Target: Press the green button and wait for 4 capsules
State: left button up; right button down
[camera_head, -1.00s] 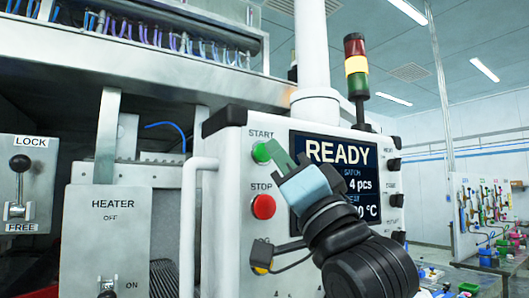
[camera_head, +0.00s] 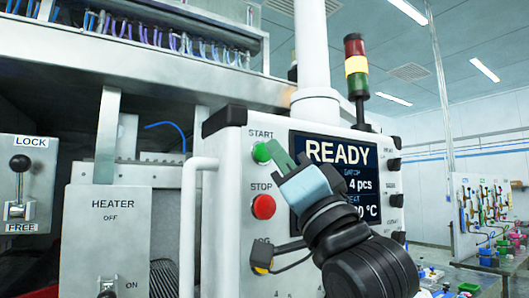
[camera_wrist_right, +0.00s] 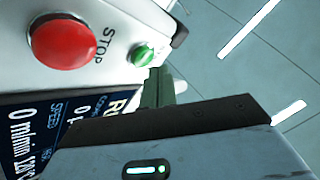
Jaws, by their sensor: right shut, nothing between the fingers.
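The green START button (camera_head: 262,153) is on the white control panel, and it also shows in the right wrist view (camera_wrist_right: 143,54). My right gripper (camera_head: 275,149) is shut and empty, its green fingertips right beside the button. In the right wrist view the fingertips (camera_wrist_right: 158,75) are close to the button's edge; I cannot tell whether they touch it. The panel's screen (camera_head: 306,145) reads READY and 4 pcs, partly covered by my right gripper. No capsules show. My left gripper is not in view.
The red STOP button (camera_head: 263,207) sits just below the green one. A white pipe handle (camera_head: 188,230) is left of the panel. Heater (camera_head: 105,245) and LOCK (camera_head: 20,190) plates are further left. A signal tower (camera_head: 356,66) stands behind, its yellow section bright.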

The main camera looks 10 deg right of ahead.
jog(key=shift+w, duration=0.2)
dwell(0.5)
jog(key=shift+w+a, duration=0.15)
jog(key=shift+w, duration=0.1)
jog(key=shift+w+a, duration=0.15)
jog(key=shift+w, duration=0.25)
dwell(0.8)
jog(key=shift+s, duration=0.15)
jog(key=shift+s+d, duration=0.25)
jog(key=shift+s, duration=0.45)
jog(key=shift+s+d, duration=0.3)
jog(key=shift+s, duration=0.45)
jog(key=shift+s+d, duration=0.3)
jog(key=shift+s, duration=0.5)
jog(key=shift+s+d, duration=0.3)
jog(key=shift+s, duration=0.45)
